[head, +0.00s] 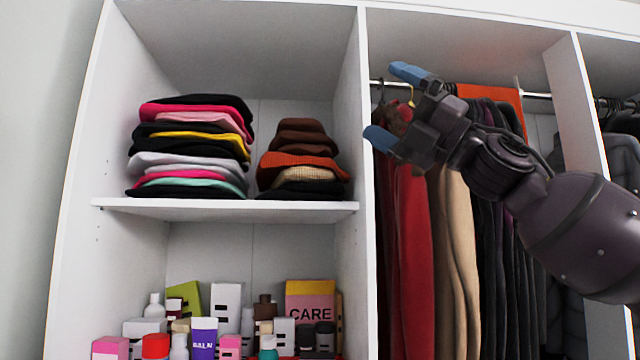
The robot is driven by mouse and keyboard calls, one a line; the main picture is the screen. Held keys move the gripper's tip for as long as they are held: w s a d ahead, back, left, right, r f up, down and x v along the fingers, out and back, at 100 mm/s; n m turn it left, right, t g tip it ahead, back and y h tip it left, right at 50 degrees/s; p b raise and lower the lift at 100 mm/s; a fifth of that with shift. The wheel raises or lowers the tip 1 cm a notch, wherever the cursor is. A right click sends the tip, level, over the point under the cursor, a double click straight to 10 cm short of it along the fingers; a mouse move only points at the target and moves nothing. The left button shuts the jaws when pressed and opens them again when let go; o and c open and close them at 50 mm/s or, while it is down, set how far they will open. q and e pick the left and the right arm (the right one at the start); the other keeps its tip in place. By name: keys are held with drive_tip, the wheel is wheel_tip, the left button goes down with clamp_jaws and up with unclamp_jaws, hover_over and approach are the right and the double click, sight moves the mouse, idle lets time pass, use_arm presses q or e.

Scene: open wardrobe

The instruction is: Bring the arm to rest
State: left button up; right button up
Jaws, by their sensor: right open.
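My right arm comes in from the right side of the head view. My right gripper (388,105) is open, with its two blue fingertips well apart and nothing between them. Part of the rail and the tops of some clothes are hidden behind the gripper and arm. I cannot tell how far the fingertips are from the panel. My left gripper is not in view.
Folded clothes in a tall stack (190,150) and a shorter stack (302,160) sit on the white shelf (230,210). Boxes and bottles (225,320) crowd the compartment below. Coats (455,250) hang from the rail (538,96). A white upright panel (352,200) divides the sections.

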drive_tip(key=w+d+f+m+t+h, duration=0.1)
drive_tip(key=w+f+m+t+h, duration=0.1)
drive_tip(key=w+f+m+t, duration=0.35)
drive_tip(key=w+d+f+m+t+h, duration=0.1)
drive_tip(key=w+f+m+t+h, duration=0.15)
drive_tip(key=f+m, duration=0.6)
drive_tip(key=w+d+f+m+t+h, duration=0.25)
drive_tip(key=w+f+m+t, duration=0.2)
drive_tip(key=f, duration=0.45)
drive_tip(key=d+f+m+t+h, duration=0.3)
drive_tip(key=f+m+h, duration=0.8)
drive_tip(key=f, duration=1.5)
drive_tip(key=s+d+f+m+g+h, duration=0.25)
drive_tip(key=s+f+m, duration=0.2)
drive_tip(key=f, duration=0.75)
drive_tip(key=s+d+f+m+g+h, duration=0.15)
drive_tip(key=s+d+f+m, duration=0.35)
drive_tip(key=f, duration=0.6)
drive_tip(key=s+d+f+m+g+h, duration=0.2)
drive_tip(key=s+f+g, duration=0.4)
drive_tip(key=s+f, duration=1.4)
drive_tip(key=s, duration=0.4)
drive_tip(key=shift+d+h, duration=0.35)
drive_tip(key=shift+h, duration=0.05)
drive_tip(key=shift+s+f, duration=0.1)
